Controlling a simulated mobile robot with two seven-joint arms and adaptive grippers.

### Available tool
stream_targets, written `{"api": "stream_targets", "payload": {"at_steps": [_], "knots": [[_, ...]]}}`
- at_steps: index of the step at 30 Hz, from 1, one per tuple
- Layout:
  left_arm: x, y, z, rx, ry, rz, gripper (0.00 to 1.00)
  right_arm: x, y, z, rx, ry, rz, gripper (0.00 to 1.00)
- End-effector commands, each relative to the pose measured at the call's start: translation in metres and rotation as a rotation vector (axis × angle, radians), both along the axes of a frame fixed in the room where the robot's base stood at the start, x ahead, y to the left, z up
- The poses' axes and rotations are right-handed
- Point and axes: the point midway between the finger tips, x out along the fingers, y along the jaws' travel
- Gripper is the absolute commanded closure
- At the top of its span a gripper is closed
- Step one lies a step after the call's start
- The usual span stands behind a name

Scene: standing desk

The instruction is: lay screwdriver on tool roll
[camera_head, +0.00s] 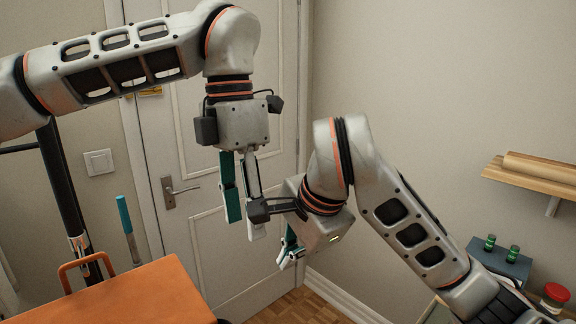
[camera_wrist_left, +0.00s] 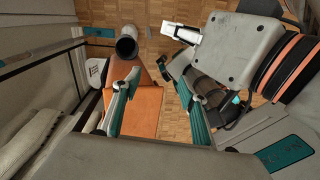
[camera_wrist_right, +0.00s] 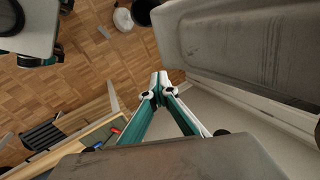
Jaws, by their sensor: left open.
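I cannot make out a screwdriver or a tool roll for certain in any view. Small red and blue items (camera_wrist_right: 117,130) lie by a wooden edge in the right wrist view, too small to name. My left gripper (camera_head: 245,222) hangs pointing down before the door, its fingers apart and empty; it also shows in the left wrist view (camera_wrist_left: 150,78). My right gripper (camera_head: 288,256) is just right of and below it, partly hidden by its own wrist. In the right wrist view (camera_wrist_right: 159,80) its fingertips meet, with nothing seen between them.
An orange box (camera_head: 120,295) with a handle stands at lower left, a teal-handled rod (camera_head: 124,216) behind it. At right are a dark grey box (camera_head: 482,253), green-lidded jars (camera_head: 513,254), a red-lidded jar (camera_head: 555,293) and a wall shelf (camera_head: 530,170). My arms are close together.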

Motion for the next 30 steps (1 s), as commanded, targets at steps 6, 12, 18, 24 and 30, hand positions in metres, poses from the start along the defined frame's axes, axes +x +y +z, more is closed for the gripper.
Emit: {"api": "stream_targets", "payload": {"at_steps": [6,12,18,24,30], "knots": [[-0.002,-0.001,-0.022,0.002,0.005,-0.002,0.57,0.0,0.0,0.0,0.0,0.0,0.0,1.0],[-0.005,-0.003,-0.055,0.001,0.003,-0.002,0.57,0.0,0.0,0.0,0.0,0.0,0.0,1.0],[-0.008,-0.005,-0.089,0.0,0.004,-0.001,0.57,0.0,0.0,0.0,0.0,0.0,0.0,1.0],[-0.01,-0.007,-0.118,0.0,0.003,-0.002,0.57,0.0,0.0,0.0,0.0,0.0,0.0,1.0],[-0.006,-0.005,-0.081,0.0,-0.003,0.002,0.57,0.0,0.0,0.0,0.0,0.0,0.0,1.0]]}}
